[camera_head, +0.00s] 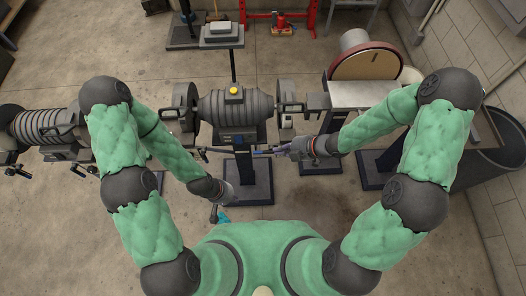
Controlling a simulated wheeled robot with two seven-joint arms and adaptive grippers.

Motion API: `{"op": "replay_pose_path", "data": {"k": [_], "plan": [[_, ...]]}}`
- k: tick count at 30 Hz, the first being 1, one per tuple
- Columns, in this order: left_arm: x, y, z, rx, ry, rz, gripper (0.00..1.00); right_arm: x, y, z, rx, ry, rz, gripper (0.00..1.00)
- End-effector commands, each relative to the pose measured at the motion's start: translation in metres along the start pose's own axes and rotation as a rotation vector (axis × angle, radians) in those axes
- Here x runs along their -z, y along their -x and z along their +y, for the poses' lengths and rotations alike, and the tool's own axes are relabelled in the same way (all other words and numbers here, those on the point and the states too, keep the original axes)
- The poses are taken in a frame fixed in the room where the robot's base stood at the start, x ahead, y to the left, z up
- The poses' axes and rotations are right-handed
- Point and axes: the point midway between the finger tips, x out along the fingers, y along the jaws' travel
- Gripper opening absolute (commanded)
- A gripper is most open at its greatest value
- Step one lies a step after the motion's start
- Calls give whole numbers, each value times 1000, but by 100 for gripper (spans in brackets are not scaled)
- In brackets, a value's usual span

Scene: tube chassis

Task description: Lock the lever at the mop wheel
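A grey ribbed motor machine (232,108) with a yellow button stands in the middle, with round wheel housings at its left (184,105) and right (289,96). I cannot tell which of these is the mop wheel, and its lever is too small to make out. My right gripper (274,151) points left, beside the dark post (243,165) in front of the machine. Contact and finger opening are unclear. My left gripper (220,212) is low, near my body and left of the post's base. A small teal patch shows at it; its fingers are too small to read.
A disc sander (367,63) with a flat table (362,94) stands right of the machine. A dark bin (497,155) is at the right wall. Another ribbed machine (42,126) is at the left. A red frame (281,17) stands behind. Open floor lies at lower left.

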Motion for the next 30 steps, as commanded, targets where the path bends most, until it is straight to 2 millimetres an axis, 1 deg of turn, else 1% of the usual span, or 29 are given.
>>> {"op": "replay_pose_path", "data": {"k": [5,8,20,21,24,30], "plan": [[0,-3,-1,0,0,0,0,0,-14,-1,2,0,2,0],[0,-6,-2,0,0,0,0,0,-30,-1,3,1,2,0],[0,-11,-4,0,0,0,0,0,-104,-2,4,0,1,0],[0,-10,-4,0,0,0,0,-5,-106,-1,2,-3,0,0],[0,-10,-4,0,0,0,0,-14,-114,0,1,-2,0,0],[0,-9,-3,0,0,0,0,-25,-125,0,0,-2,0,0]]}}
